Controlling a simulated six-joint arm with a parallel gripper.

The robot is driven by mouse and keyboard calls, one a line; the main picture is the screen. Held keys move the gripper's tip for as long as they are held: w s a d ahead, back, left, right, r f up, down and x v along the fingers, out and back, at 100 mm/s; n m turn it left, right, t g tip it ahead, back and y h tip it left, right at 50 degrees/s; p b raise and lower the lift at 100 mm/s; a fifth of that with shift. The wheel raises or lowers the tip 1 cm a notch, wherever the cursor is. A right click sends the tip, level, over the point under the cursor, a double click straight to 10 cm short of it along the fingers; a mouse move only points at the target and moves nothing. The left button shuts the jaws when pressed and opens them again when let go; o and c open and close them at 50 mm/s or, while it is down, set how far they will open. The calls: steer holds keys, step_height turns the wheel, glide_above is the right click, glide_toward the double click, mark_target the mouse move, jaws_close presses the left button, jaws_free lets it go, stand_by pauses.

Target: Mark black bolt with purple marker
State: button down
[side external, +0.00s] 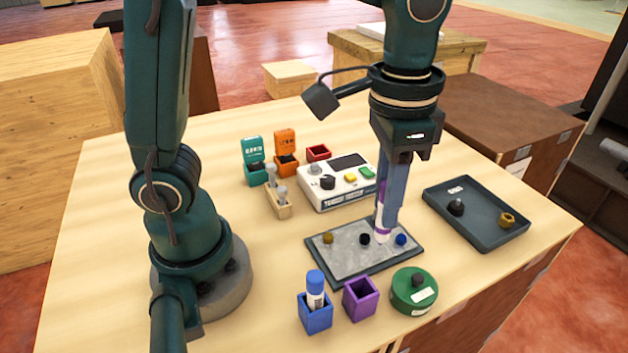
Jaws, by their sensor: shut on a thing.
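A grey plate (350,266) with a dark rim lies in the middle of the table. On it a small black bolt (364,239) stands between a gold bolt (327,238) and a blue bolt (401,240). My gripper (386,222) points down over the plate and is shut on a white marker with a purple band (381,230). The marker's lower end is close to the plate, just right of the black bolt. I cannot tell whether it touches the bolt. The purple holder (361,299) in front looks empty.
A blue holder (315,313) with a blue-capped marker and a green round container (414,291) stand in front. A dark tray (477,236) with two small parts lies right. Behind are a white tester box (322,195), teal (254,160) and orange (286,153) stamps, and a red box (318,153).

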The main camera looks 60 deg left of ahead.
steer(key=shift+w+a+f+n, duration=0.35)
steer(key=shift+w+a+f, duration=0.15)
steer(key=shift+a+f, duration=0.55)
steer(key=shift+w+a+f+n, duration=0.3)
steer(key=shift+w+a+f, duration=0.35)
steer(key=shift+a, duration=0.65)
steer(key=shift+w+a+f+n, duration=0.4)
steer(key=shift+a+f, duration=0.55)
steer(key=shift+a, duration=0.2)
steer(key=shift+f, duration=0.7)
steer(key=shift+s+d+f+g, duration=0.15)
steer(key=shift+s+d+g, duration=0.15)
steer(key=shift+s+d, duration=0.2)
steer(key=shift+s+d, duration=0.35)
steer(key=shift+d, duration=0.05)
steer(key=shift+f, duration=0.6)
stand_by(0.7)
steer(key=shift+r, duration=3)
